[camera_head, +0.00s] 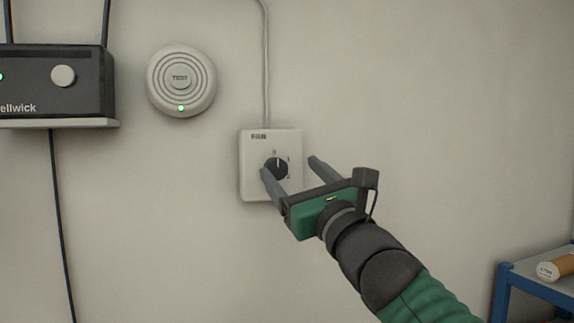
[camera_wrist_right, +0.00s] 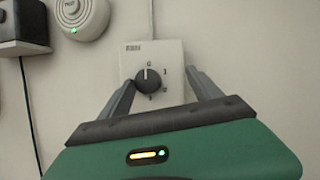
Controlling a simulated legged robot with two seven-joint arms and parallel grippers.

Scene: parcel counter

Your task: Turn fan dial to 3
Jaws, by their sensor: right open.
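The fan dial is a round black knob (camera_head: 277,168) on a white wall plate (camera_head: 256,186) with small marks around it. In the right wrist view the knob (camera_wrist_right: 149,81) shows whole on its plate (camera_wrist_right: 166,56), and its white pointer line points up toward the 0 mark. My right gripper (camera_head: 288,166) is open in front of the plate. In the head view one finger overlaps the lower left of the knob and the other lies right of the plate. In the wrist view the knob is between the fingers, apparently not gripped. My left gripper is not in view.
A round white TEST alarm (camera_head: 181,82) with a green light is on the wall at upper left. A black box (camera_head: 57,84) on a shelf is further left. A cable (camera_head: 265,65) runs up from the plate. A blue-framed table (camera_head: 536,287) stands at lower right.

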